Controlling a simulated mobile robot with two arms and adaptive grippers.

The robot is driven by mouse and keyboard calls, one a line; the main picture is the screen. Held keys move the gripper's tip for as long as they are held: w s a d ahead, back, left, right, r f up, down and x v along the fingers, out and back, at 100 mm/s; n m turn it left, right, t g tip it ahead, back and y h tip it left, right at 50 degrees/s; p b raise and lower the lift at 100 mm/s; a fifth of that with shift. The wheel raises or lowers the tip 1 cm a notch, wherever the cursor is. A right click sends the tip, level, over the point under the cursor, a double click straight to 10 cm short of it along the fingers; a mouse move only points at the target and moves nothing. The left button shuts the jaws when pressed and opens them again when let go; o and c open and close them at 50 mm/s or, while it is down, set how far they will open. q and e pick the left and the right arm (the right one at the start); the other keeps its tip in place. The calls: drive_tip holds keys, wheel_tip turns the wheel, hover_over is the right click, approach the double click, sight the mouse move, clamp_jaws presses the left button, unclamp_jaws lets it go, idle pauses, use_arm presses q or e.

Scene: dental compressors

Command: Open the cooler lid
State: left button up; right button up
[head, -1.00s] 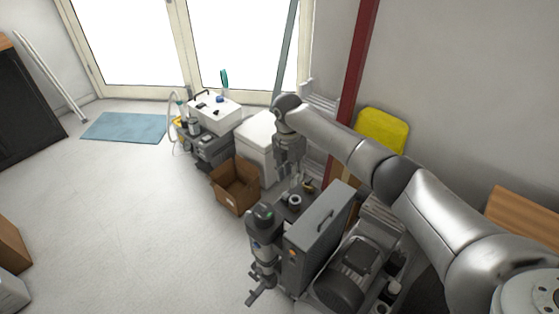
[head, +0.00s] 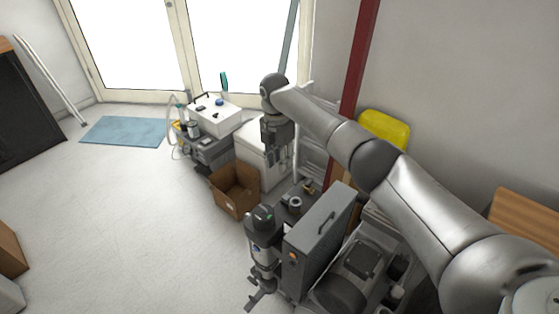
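The cooler (head: 247,145) is a white chest standing by the back wall, right of the cart. Its lid looks closed, but my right arm and gripper cover its right part. My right gripper (head: 281,164) points down in front of the cooler's right side. Its fingers look apart, with nothing visible between them. I cannot tell whether it touches the cooler. My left gripper does not show.
An open cardboard box (head: 236,190) stands on the floor in front of the cooler. A grey cart (head: 208,150) with a white box is left of it. Compressor equipment (head: 318,235) fills the near right.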

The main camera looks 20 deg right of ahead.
drive_tip(key=shift+p, duration=0.3)
wheel_tip(320, 180, up, 12)
drive_tip(key=shift+w+a, duration=0.2)
drive_tip(key=shift+w, duration=0.15)
idle(0.6)
